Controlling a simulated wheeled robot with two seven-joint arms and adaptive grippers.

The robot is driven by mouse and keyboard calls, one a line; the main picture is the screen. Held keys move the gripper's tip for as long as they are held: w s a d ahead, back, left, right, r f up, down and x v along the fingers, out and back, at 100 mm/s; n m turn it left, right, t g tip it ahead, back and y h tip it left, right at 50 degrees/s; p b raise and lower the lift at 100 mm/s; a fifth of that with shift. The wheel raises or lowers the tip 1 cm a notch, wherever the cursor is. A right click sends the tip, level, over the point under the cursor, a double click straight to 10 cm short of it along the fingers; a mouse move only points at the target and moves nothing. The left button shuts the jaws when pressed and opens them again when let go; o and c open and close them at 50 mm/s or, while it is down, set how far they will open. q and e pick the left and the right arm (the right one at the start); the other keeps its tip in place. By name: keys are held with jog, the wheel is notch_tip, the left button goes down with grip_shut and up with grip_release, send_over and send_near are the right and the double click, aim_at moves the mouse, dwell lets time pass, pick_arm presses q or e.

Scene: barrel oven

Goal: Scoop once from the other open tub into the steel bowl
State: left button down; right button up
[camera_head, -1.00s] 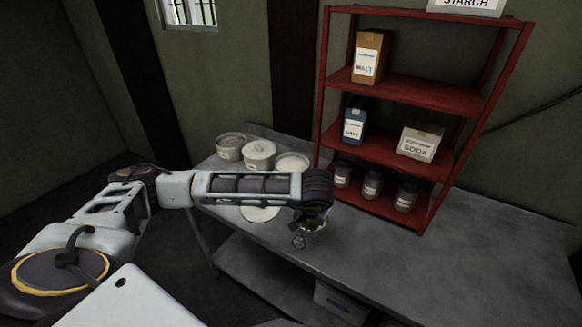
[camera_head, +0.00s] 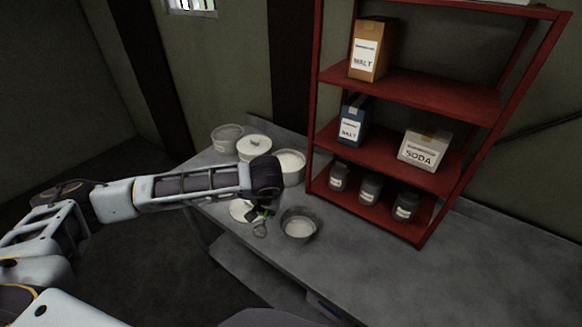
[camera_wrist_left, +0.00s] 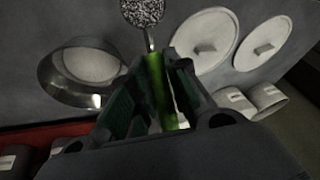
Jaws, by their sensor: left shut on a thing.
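My left gripper (camera_head: 262,211) is shut on the green handle (camera_wrist_left: 158,90) of a scoop and holds it over the table, left of the steel bowl. The scoop's round head (camera_wrist_left: 143,12) looks speckled grey in the wrist view; I cannot tell whether it holds anything. The steel bowl (camera_head: 284,231) stands on the table with pale material inside; it also shows in the wrist view (camera_wrist_left: 62,92). Behind the arm stand an open tub with greyish contents (camera_head: 227,147), a lidded tub (camera_head: 254,144) and an open tub with white contents (camera_head: 293,180). My right gripper is out of view.
Pale lids (camera_wrist_left: 205,40) lie on the table by the scoop. A red shelf (camera_head: 400,160) with a malt box (camera_head: 368,50), a salt box (camera_head: 352,125), a soda box (camera_head: 420,150) and jars (camera_head: 370,188) stands right of the bowl. The table's right front is clear.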

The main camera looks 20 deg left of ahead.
pick_arm(q)
jog(key=shift+a, duration=0.15)
jog(key=shift+w+d+r+n, duration=0.4)
jog(key=shift+w+r, duration=0.1)
jog(key=shift+w, duration=0.15)
jog(key=w+d+r+n+g+y+p, duration=0.1)
jog(key=w+d+r+n+g+p, duration=0.1)
jog(key=w+d+r+n, duration=0.3)
jog(key=shift+w+d+r+n+g+p, duration=0.3)
jog(key=shift+w+d+r+g, duration=0.45)
jog(key=shift+r, duration=1.35)
jog(key=shift+s+f, duration=0.1)
